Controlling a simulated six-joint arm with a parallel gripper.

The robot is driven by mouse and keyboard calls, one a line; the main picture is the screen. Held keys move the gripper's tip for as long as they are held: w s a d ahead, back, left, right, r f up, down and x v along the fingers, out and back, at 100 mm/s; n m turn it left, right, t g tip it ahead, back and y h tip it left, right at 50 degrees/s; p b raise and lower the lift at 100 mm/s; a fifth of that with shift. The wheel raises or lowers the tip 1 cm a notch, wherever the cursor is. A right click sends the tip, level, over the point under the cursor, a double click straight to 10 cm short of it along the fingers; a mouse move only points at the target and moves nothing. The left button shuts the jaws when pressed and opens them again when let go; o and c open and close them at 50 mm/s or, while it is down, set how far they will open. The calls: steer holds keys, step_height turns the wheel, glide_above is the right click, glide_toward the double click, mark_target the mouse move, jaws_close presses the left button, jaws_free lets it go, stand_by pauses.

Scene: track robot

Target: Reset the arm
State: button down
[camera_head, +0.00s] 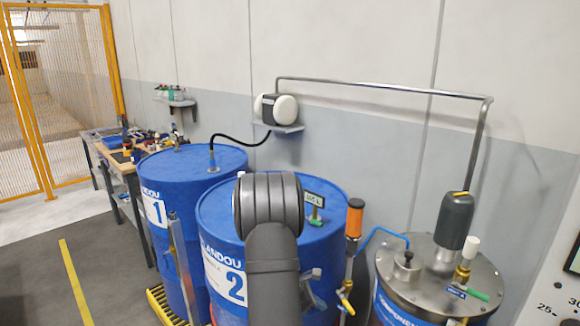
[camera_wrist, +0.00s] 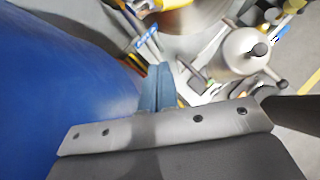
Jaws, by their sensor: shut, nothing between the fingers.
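My gripper (camera_wrist: 156,84) shows in the wrist view as two blue-grey fingers side by side. They are shut with nothing between them. A large blue curved surface (camera_wrist: 55,75), which looks like a drum wall, fills the left of that view beside the fingers. In the head view my dark grey arm (camera_head: 272,270) rises in the lower middle, in front of the blue drum marked 2 (camera_head: 221,270). The gripper itself is hidden in the head view.
Blue drum 1 (camera_head: 180,170) stands left of drum 2. A metal-lidded tank (camera_head: 425,268) with a pipe and valves stands at right. An orange-topped fitting (camera_head: 354,218) stands between. A cluttered workbench (camera_head: 125,168) is at left. Grey floor (camera_head: 110,265) is open at lower left.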

steer(key=s+d+r+g+h, duration=0.1)
steer(key=s+d+r, duration=0.2)
steer(key=d+r, duration=0.1)
steer(key=s+d+r+n+g+h, duration=0.1)
steer(key=s+d+r+h, duration=0.1)
steer(key=s+d+r, duration=0.2)
steer(key=s+d+r+n+g+h, duration=0.1)
steer(key=s+d+r, duration=0.2)
steer(key=d+r, duration=0.1)
steer(key=shift+s+d+r, duration=0.2)
steer(key=shift+d, duration=0.2)
steer(key=shift+s+d+r, duration=0.15)
steer(key=shift+s+d, duration=0.05)
steer(key=shift+d, duration=0.15)
steer(key=w+a+f+m+t+y, duration=0.2)
steer(key=w+a+f+t+y, duration=0.15)
steer(key=w+a+f, duration=0.85)
steer(key=s+a+f+v, duration=0.1)
steer(key=v, duration=2.1)
steer(key=s+d+f+m+g+y, duration=0.1)
steer(key=s+d+f+m+g, duration=0.1)
steer(key=d, duration=0.4)
steer(key=shift+s+d+g+y, duration=0.25)
steer(key=shift+g+y, duration=0.1)
steer(key=shift+g, duration=0.4)
steer(key=shift+a+f, duration=0.1)
